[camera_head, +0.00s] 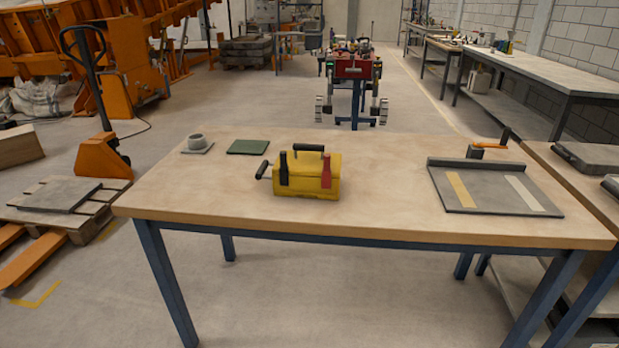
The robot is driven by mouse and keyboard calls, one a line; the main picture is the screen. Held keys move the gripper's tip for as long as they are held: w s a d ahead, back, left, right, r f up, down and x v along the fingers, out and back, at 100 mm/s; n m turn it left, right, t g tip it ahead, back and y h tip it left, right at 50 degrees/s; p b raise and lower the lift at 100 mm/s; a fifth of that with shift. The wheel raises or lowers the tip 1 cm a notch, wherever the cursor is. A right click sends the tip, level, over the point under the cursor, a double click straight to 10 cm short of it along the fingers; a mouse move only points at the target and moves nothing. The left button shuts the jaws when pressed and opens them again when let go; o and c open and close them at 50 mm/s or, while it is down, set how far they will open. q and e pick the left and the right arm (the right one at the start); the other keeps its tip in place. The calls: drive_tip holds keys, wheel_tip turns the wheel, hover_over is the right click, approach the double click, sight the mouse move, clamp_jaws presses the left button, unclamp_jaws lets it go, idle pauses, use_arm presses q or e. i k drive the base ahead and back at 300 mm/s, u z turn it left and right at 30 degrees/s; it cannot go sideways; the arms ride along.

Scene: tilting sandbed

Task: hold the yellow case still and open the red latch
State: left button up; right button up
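The yellow case (305,182) stands upright on the wooden tabletop, left of the table's middle. The red latch (326,176) is on its front face, toward the right, upright against the case. A dark latch (284,170) is on the front toward the left. A black handle (308,148) is on top, and another black handle (263,169) sticks out at the left side. The lid looks closed. Neither of my grippers is in view, and nothing touches the case.
A green pad (248,147) and a grey ring-shaped piece (197,142) on a small plate lie behind the case to the left. A grey tray (480,190) with two strips lies at the right. The tabletop (385,195) between case and tray is clear.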

sight(326, 172)
drive_tip(key=u, duration=1.8)
drive_tip(key=i, duration=1.8)
drive_tip(key=z, duration=2.15)
